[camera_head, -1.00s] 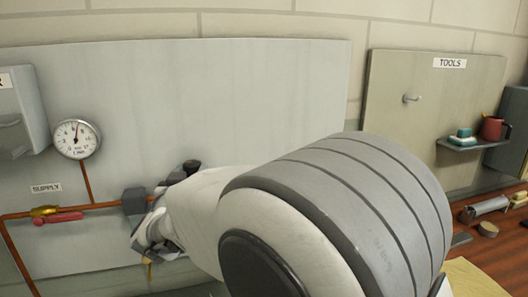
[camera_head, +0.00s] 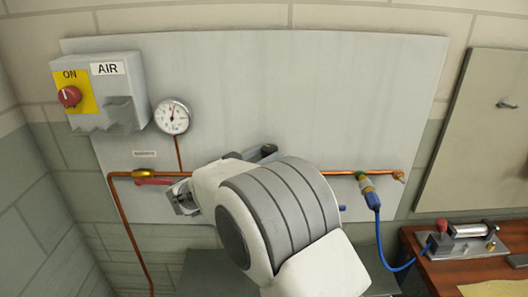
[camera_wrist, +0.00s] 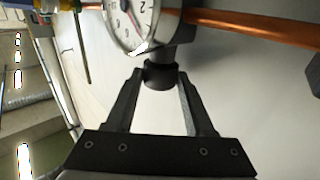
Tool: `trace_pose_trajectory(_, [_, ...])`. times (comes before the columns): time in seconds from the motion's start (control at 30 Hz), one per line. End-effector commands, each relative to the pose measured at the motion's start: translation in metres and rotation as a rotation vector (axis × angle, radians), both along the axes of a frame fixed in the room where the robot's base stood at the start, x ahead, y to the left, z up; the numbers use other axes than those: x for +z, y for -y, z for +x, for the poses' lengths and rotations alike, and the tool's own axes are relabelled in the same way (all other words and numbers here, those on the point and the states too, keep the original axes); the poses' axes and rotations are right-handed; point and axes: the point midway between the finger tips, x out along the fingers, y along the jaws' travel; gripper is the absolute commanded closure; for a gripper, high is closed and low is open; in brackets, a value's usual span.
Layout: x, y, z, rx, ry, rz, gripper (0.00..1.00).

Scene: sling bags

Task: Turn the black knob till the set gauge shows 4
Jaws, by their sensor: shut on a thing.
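The black knob (camera_wrist: 160,76) sits between my gripper's fingertips (camera_wrist: 160,84) in the wrist view, and the gripper is shut on it. The set gauge (camera_wrist: 124,20), a round white dial, is just beyond the knob. It is cut off by the top edge and turned, so I cannot tell its reading. In the head view my gripper (camera_head: 183,198) is at the copper pipe, right of the red valve handle. My arm hides the knob and the set gauge there.
The supply gauge (camera_head: 172,117) hangs above the copper pipe (camera_head: 340,173). The red valve handle (camera_head: 153,181) lies along the pipe. An AIR box (camera_head: 125,83) with a red switch (camera_head: 69,97) is upper left. A blue hose (camera_head: 378,235) hangs right of my arm.

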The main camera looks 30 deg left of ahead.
Motion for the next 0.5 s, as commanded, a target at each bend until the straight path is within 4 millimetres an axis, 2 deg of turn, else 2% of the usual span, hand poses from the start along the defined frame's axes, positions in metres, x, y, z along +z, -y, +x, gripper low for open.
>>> trace_pose_trajectory(0.37, [0.0017, 0.0004, 0.001, -0.005, 0.004, 0.001, 1.0])
trace_pose_trajectory(0.4, [0.0018, 0.0004, 0.001, -0.005, 0.004, 0.001, 0.43])
trace_pose_trajectory(0.5, [0.0017, 0.0003, 0.001, -0.004, 0.003, 0.001, 0.25])
